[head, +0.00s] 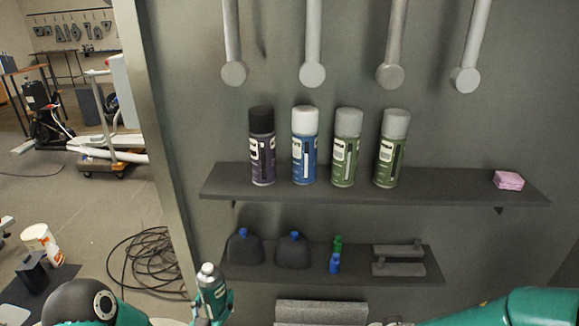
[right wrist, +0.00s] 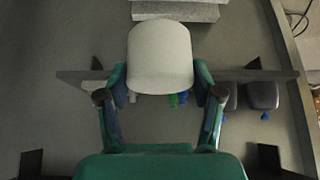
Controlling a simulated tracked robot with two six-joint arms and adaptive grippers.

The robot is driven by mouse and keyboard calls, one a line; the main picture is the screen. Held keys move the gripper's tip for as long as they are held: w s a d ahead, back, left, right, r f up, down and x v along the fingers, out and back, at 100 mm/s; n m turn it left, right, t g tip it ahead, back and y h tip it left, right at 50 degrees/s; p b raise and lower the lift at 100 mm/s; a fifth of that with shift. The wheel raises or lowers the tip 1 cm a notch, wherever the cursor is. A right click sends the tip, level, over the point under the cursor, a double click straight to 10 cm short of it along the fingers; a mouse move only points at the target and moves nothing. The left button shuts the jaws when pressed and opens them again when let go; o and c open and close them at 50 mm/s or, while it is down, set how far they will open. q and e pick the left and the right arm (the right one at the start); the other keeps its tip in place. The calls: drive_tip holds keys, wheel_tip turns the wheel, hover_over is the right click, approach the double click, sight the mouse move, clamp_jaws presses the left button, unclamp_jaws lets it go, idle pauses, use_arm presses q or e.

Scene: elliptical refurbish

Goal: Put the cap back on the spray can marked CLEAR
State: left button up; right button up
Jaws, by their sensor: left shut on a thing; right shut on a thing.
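A dark green-grey spray can (head: 213,285) stands about upright at the bottom of the head view. A small white nozzle shows at its top, with no cap over it. My left gripper (head: 212,302) is shut around the can's body. The can's label is too small to read. In the right wrist view, my right gripper (right wrist: 160,92) is shut on a pale grey-white cap (right wrist: 160,55), one finger on each side. The right gripper itself is outside the head view, where only my green right arm shows at the bottom right. The cap is apart from the can.
Several capped spray cans (head: 348,150) stand on the upper wall shelf (head: 450,188), with a pink block (head: 508,180) at its right. The lower shelf (head: 345,292) holds dark bottles (head: 244,250), small blue and green items, and grey bars. A coiled cable (head: 145,258) lies on the floor at left.

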sight(206, 305)
use_arm(q)
drive_tip(key=shift+r, duration=0.2)
drive_tip(key=shift+f, duration=0.2)
drive_tip(key=a+f+n+y, duration=0.1)
drive_tip(key=a+f, duration=0.1)
drive_tip(key=shift+s+a+f+y, duration=0.15)
drive_tip(key=shift+a+f+y, duration=0.15)
drive_tip(key=shift+f+y, duration=0.1)
use_arm(e)
drive_tip(key=shift+f, duration=0.25)
use_arm(q)
drive_tip(key=s+d+r+h+b, duration=0.1)
drive_tip(key=d+r+b, duration=0.2)
drive_tip(key=d+r, duration=0.6)
drive_tip(key=s+d+r+m+b, duration=0.1)
drive_tip(key=d+r+b, duration=0.2)
drive_tip(key=d+r, duration=0.5)
drive_tip(key=shift+s+d+r+h, duration=0.25)
drive_tip(key=shift+d+r+h, duration=0.15)
drive_tip(key=shift+d, duration=0.25)
use_arm(e)
wheel_tip(206, 305, down, 6)
drive_tip(key=shift+r, duration=0.1)
drive_tip(key=shift+w, duration=0.1)
